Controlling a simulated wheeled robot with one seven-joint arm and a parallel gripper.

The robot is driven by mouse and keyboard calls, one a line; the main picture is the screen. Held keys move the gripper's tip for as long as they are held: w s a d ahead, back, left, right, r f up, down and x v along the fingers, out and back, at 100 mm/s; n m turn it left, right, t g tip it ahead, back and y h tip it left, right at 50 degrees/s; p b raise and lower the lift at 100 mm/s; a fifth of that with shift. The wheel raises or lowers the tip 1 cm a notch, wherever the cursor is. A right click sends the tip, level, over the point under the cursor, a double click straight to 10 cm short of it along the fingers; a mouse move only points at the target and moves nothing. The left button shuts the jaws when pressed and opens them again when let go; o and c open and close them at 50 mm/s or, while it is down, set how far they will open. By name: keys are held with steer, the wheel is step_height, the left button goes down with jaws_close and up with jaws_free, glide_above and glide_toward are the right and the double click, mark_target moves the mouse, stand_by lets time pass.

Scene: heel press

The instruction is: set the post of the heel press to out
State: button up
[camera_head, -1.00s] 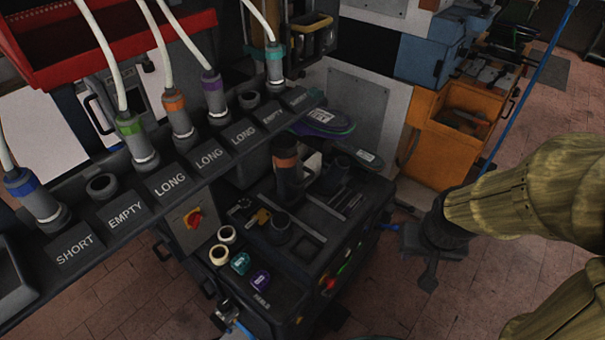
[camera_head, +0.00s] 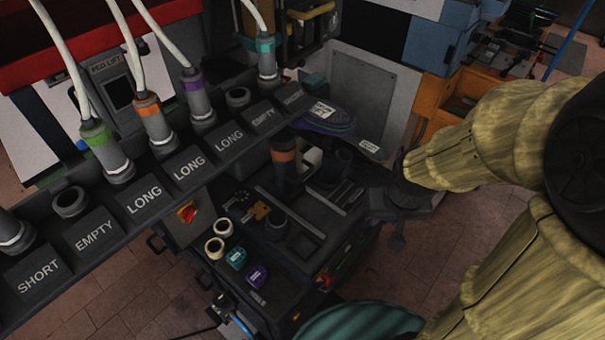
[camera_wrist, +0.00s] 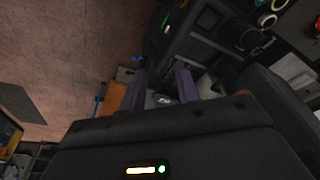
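The heel press (camera_head: 300,240) is a dark box-shaped machine in the middle of the head view. A dark upright cylinder with an orange-brown band (camera_head: 286,170) stands on its top and looks like the post. I cannot tell the post's setting. My gripper (camera_head: 398,210) is at the press's right side in the head view, apart from the banded cylinder.
A sloping dark rack (camera_head: 150,185) with hoses and labels SHORT, EMPTY and LONG runs along the left. Cream rings (camera_head: 216,248), a teal piece (camera_head: 235,258) and a purple piece (camera_head: 257,277) lie on the press's front. An orange cabinet (camera_head: 462,100) stands behind. Floor is open at right.

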mark_target(305, 173)
steer(key=w+f+m+t+y+b, duration=0.3)
steer(key=w+f+b, duration=0.2)
steer(key=w+f, duration=0.95)
steer(key=w+a+m+t+y+b, duration=0.1)
steer(key=y, duration=0.2)
steer(key=a+f+m+t+y, duration=0.1)
steer(key=a+m+y, duration=0.1)
steer(key=y, duration=0.1)
steer(key=w+a+f+m+t+y+b, duration=0.1)
steer(key=t+y, duration=0.1)
steer(key=y, duration=0.1)
steer(key=shift+w+a+m+b, duration=0.15)
steer(key=shift+w+m+b, duration=0.15)
steer(key=shift+b, duration=0.05)
steer(key=x, duration=1.7)
steer(key=shift+a+r+p, duration=0.15)
steer(key=shift+a+p, duration=0.1)
steer(key=shift+p, duration=0.1)
jaws_close()
